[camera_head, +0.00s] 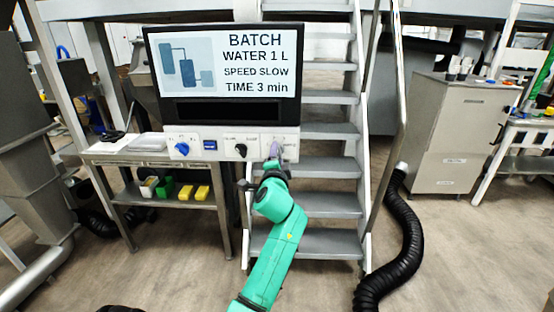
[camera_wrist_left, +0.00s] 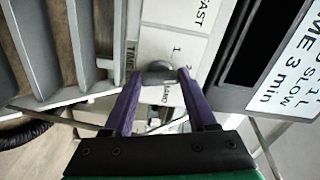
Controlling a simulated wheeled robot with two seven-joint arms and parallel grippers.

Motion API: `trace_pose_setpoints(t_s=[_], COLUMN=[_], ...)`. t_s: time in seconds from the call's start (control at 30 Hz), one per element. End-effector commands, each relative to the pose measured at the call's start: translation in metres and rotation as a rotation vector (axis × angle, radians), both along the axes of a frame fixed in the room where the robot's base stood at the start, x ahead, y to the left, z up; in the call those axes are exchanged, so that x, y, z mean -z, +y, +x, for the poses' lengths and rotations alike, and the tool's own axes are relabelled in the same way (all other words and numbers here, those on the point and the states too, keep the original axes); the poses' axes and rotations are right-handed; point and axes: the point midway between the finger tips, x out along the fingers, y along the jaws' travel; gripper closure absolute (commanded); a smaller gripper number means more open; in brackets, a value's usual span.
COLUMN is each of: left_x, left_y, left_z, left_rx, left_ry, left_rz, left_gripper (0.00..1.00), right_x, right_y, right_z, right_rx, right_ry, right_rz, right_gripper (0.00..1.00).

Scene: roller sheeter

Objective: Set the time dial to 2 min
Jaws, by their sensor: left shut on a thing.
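The time dial (camera_wrist_left: 160,70) is a grey knob on a white control panel (camera_wrist_left: 160,42), beside a partly covered "TIME" label. The purple fingers of my left gripper (camera_wrist_left: 158,85) are shut on the dial, one on each side. In the head view my left gripper (camera_head: 274,160) reaches the right end of the panel (camera_head: 225,143) and mostly hides the dial. The screen (camera_head: 228,72) above reads "BATCH, WATER 1 L, SPEED SLOW, TIME 3 min". My right gripper is not in view.
Left of the gripper, the panel has a black knob (camera_head: 240,150), a small blue display (camera_head: 210,145) and a blue knob (camera_head: 182,148). Grey stairs (camera_head: 325,167) stand close behind my left arm. A black hose (camera_head: 405,240) lies to the right. Open floor is in front.

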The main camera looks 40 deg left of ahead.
Motion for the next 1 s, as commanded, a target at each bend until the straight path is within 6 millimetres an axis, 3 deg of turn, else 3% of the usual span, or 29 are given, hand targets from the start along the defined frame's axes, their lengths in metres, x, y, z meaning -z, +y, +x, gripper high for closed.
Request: trace_pose_setpoints(t_s=[0.77, 0.8, 0.87, 1.0], left_x=[0.0026, 0.0026, 0.0023, 0.0016], left_y=[-0.0004, -0.0004, -0.0004, -0.0004], left_z=[0.0003, 0.0003, 0.0003, 0.0003], left_rx=[0.0, 0.0, 0.0, 0.0], left_ry=[-0.069, -0.069, -0.07, -0.071], left_rz=[-0.1, -0.1, -0.099, -0.098], left_gripper=[0.98, 0.35, 0.12, 0.12], right_x=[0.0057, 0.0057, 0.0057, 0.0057], right_y=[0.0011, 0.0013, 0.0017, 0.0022], right_z=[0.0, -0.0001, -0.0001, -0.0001], right_rx=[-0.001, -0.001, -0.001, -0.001], right_ry=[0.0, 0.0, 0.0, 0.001], right_rz=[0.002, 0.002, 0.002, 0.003], right_gripper=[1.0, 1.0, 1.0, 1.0])
